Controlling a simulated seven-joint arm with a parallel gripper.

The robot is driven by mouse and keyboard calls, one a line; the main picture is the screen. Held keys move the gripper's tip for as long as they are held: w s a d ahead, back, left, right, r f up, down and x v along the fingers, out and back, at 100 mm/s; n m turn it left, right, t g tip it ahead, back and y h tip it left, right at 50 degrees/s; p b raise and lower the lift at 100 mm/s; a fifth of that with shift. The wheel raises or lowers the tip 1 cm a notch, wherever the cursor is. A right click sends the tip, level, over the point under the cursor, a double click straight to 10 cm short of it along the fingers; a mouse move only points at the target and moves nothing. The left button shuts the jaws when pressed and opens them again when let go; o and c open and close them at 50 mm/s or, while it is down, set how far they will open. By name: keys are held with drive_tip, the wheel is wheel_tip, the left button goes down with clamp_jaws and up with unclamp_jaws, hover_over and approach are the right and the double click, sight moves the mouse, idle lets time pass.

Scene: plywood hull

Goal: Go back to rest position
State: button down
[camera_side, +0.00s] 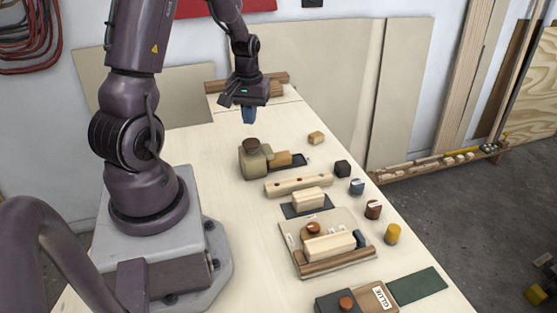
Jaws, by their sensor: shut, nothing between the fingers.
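My gripper (249,116) hangs over the far part of the pale plywood table (199,150). Its blue fingers point down, shut, with nothing between them. It is above and behind the grey-tan block with a dark round knob (252,158), and looks clear of it. Whether the fingertips touch the table cannot be told from this view.
A light wooden bar (298,184), several small blocks and a yellow cylinder (392,234) sit along the right side. A board with wooden pieces (318,222) lies nearer, beside a dark green mat (418,287). Boards lean on the back wall. The table's left-middle is clear.

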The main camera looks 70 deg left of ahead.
drive_tip(key=s+d+r+m+t, duration=0.1)
drive_tip(key=d+r+m+t, duration=0.1)
drive_tip(key=d+r+m, duration=0.4)
drive_tip(key=s+d+r+m+t, duration=0.2)
drive_tip(key=d+r+m, duration=0.4)
drive_tip(key=d+r, duration=0.8)
drive_tip(key=d+t, duration=0.1)
drive_tip(key=d, duration=0.4)
drive_tip(key=shift+d+t, duration=0.3)
